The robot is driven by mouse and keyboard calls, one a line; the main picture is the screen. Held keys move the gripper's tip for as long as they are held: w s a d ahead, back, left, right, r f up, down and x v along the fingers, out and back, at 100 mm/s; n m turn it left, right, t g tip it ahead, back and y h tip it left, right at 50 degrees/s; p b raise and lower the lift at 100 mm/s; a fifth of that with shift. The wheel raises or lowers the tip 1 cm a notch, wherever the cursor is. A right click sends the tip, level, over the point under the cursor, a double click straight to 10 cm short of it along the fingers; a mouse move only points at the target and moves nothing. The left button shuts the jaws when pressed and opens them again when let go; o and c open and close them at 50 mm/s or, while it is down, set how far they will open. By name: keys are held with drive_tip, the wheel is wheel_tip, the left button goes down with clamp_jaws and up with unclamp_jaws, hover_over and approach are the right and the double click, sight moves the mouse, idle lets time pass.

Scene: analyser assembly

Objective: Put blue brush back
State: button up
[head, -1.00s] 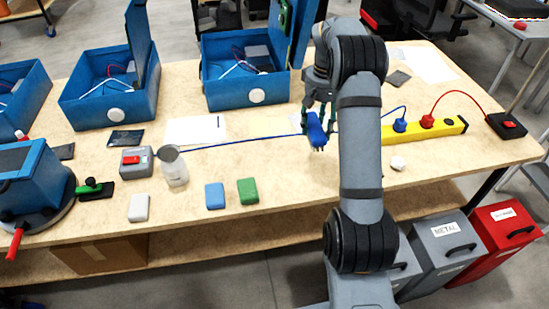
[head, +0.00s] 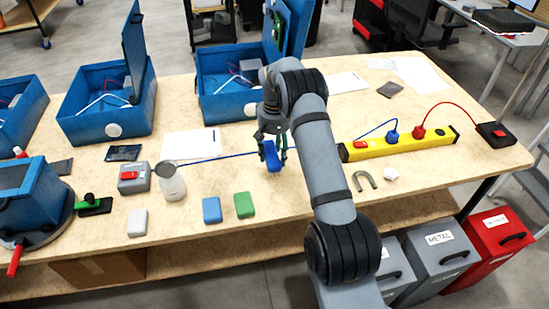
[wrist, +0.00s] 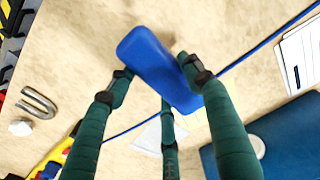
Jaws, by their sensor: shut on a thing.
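My gripper (head: 272,137) has green fingers and is shut on a blue block-like thing (head: 271,157), seemingly the blue brush. It holds it over the middle of the wooden table, in front of the open blue box. In the wrist view the blue brush (wrist: 158,66) lies slanted between the green fingers (wrist: 160,90). Its smooth blue face shows; I see no bristles. Its height above the table is hard to tell. A blue sponge-like block (head: 212,210) and a green one (head: 244,205) lie near the table's front edge.
A clear jar (head: 171,182) and a grey box with a red button (head: 134,178) stand to the left. A green-handled tool (head: 92,204) lies farther left. A yellow power strip (head: 398,144), horseshoe magnet (head: 364,181) and white lump (head: 391,174) are to the right. A blue cable (head: 215,157) runs behind.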

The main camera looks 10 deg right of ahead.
sight(275, 152)
drive_tip(key=shift+f, duration=1.55)
drive_tip(key=shift+f, duration=0.15)
drive_tip(key=o, duration=1.3)
drive_tip(key=shift+c, duration=0.2)
drive_tip(key=shift+o, duration=0.2)
wheel_tip(275, 152, up, 12)
drive_tip(key=shift+r, duration=0.2)
